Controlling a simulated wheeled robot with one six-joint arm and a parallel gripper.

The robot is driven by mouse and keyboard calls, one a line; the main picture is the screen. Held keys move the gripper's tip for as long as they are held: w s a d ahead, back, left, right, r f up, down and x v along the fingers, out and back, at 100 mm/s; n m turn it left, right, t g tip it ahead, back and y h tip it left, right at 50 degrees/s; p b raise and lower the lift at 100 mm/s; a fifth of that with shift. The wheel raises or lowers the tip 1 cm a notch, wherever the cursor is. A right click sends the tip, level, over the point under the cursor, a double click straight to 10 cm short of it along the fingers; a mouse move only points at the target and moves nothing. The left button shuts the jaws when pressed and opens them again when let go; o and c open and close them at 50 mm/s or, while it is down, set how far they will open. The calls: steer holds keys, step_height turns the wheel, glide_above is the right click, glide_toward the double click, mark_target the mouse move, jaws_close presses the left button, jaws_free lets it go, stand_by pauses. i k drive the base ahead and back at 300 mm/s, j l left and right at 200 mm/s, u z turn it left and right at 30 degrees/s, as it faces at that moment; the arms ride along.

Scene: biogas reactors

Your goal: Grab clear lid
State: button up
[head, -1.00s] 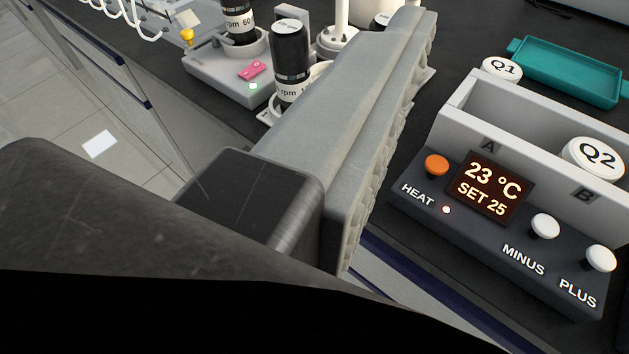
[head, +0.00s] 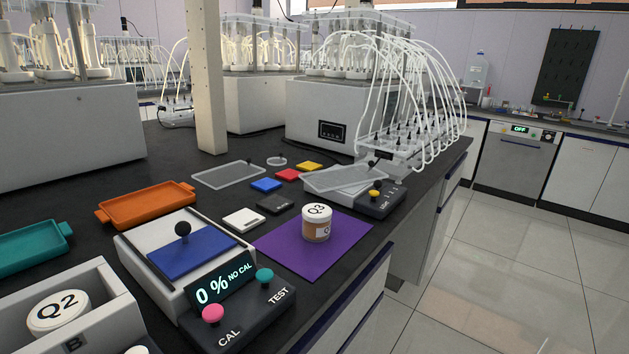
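Several clear pieces show on the dark bench. A flat clear rectangular lid (head: 228,175) with a small dark knob at its far edge lies left of the coloured squares. I cannot tell which of these is the task's lid. My gripper is not in view, so its state is hidden.
A blue-lidded box (head: 190,250) reading "0 % NO CAL" stands in front. A Q3 jar (head: 317,224) stands on a purple mat (head: 280,250). Orange (head: 150,206) and teal (head: 32,250) trays lie left. A beige post (head: 207,90) rises behind. Floor is open at right.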

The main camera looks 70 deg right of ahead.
mark_target(324, 180)
steer(key=z, duration=0.5)
steer(key=k+j+z, duration=0.1)
steer(key=z, duration=0.9)
steer(key=k+z, duration=0.1)
steer(key=z, duration=0.4)
